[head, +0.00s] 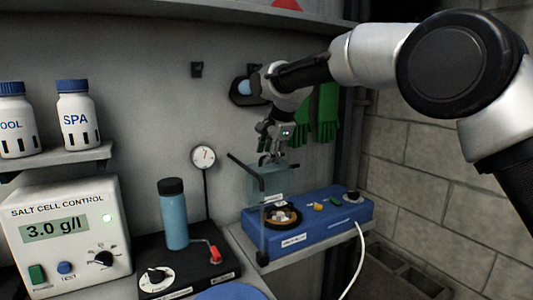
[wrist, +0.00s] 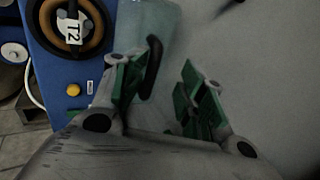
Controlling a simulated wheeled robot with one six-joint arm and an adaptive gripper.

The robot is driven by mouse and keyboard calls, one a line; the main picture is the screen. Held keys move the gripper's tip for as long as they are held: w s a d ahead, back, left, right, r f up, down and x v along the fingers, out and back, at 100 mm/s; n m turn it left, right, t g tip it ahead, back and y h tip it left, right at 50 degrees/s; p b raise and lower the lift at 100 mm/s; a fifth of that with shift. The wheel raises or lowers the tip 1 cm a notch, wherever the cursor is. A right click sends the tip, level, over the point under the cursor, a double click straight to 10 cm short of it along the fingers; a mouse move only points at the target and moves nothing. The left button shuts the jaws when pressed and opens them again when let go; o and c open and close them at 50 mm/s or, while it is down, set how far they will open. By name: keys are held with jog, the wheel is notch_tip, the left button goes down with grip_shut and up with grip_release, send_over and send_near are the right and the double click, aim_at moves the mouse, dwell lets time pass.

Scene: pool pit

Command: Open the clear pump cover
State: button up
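The clear pump cover (head: 268,183) is a pale see-through panel standing raised above the blue pump unit (head: 340,212), with a dark bar frame beside it. In the wrist view the cover (wrist: 147,22) shows at the top, and a black curved handle (wrist: 152,68) lies near its lower right edge. My gripper (head: 272,158) is just above the cover's top edge. In the wrist view my gripper (wrist: 160,78) has its green-padded fingers apart, with the handle close to the left finger. I cannot tell whether they touch.
A round basket (head: 283,216) with a T2 tag in the wrist view sits on the unit. A blue bottle (head: 173,218), a dial gauge (head: 203,157) and a salt cell control box (head: 68,238) stand left. Green gloves (head: 325,112) hang behind. A block wall is right.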

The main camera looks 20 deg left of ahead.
jog(key=a+v, duration=0.1)
jog(key=v, duration=1)
jog(key=shift+w+r, duration=0.25)
jog(key=shift+r, duration=0.1)
jog(key=shift+d, duration=0.1)
